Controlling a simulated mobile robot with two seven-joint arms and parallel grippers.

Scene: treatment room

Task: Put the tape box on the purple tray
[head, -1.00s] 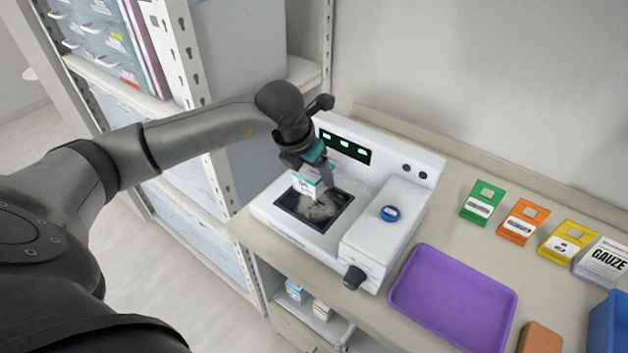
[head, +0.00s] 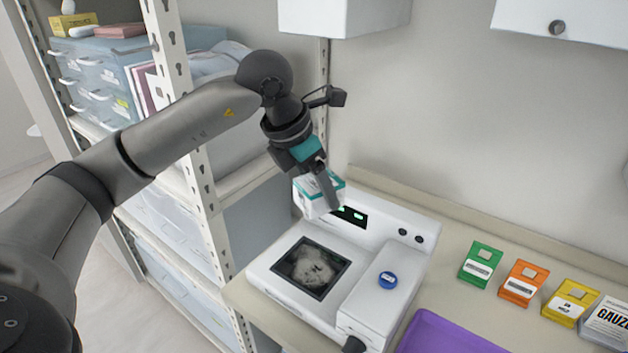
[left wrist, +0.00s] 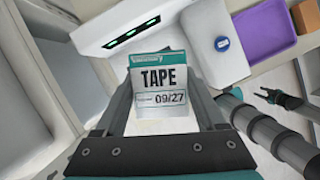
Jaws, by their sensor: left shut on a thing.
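The tape box (head: 318,196) is white with a teal top edge. In the left wrist view its label (left wrist: 160,82) reads "TAPE" and "09/27". My left gripper (head: 324,190) is shut on the tape box and holds it in the air above the white machine. The purple tray (head: 450,336) lies on the counter right of the machine, cut off by the lower edge of the head view. It also shows at the upper right of the left wrist view (left wrist: 262,30). My right gripper is not clearly seen in the head view; a dark gripper (left wrist: 275,97) shows at the right of the left wrist view.
The white machine (head: 385,315) has a dark window (head: 311,267) and a blue button. Green (head: 480,265), orange (head: 523,284) and yellow (head: 570,302) packets and a gauze pack (head: 608,322) stand along the counter. Wall cabinets (head: 570,20) hang above. A shelf rack stands at left.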

